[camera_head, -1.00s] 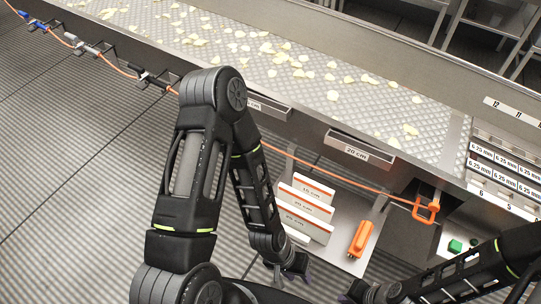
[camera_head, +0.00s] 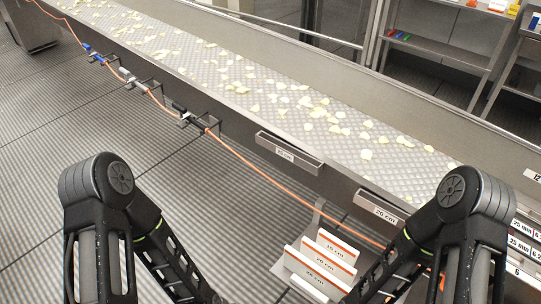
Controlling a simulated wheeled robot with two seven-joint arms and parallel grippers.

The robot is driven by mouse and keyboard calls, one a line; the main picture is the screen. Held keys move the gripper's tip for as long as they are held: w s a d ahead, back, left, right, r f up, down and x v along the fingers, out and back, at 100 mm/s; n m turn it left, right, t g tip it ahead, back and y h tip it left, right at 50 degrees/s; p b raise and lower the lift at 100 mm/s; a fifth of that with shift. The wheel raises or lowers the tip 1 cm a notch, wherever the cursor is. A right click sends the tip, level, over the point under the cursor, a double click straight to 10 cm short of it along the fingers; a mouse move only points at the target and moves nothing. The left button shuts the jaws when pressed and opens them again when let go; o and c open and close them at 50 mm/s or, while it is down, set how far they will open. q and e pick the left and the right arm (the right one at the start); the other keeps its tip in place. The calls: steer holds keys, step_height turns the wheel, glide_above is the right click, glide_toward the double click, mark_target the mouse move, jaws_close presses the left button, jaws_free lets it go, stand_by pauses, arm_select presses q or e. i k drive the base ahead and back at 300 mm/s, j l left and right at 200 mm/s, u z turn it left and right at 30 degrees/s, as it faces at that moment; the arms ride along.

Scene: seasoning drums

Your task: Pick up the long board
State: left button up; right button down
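Three white boards with orange top edges stand upright, one behind another, on a metal shelf at lower centre. The back board (camera_head: 338,247) reads 15 cm and the middle board (camera_head: 329,263) appears to read 20 cm. The front board (camera_head: 316,279) looks longest; its label seems to read 25 cm, but is small. My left arm comes in at lower left and my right arm at lower right, its forearm just right of the boards. Both arms run off the bottom edge, so neither gripper shows.
A long conveyor (camera_head: 290,95) with scattered pale chips crosses the view diagonally. Labelled metal holders (camera_head: 289,154) (camera_head: 382,210) and an orange cord (camera_head: 262,172) run along its near side. Shelving (camera_head: 440,55) stands behind. The floor at left is clear.

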mark_target(336, 290)
steer(key=k, duration=0.7)
steer(key=k+z, duration=0.3)
steer(key=i+z, duration=0.1)
steer(key=z, duration=1.8)
steer(key=u, duration=1.55)
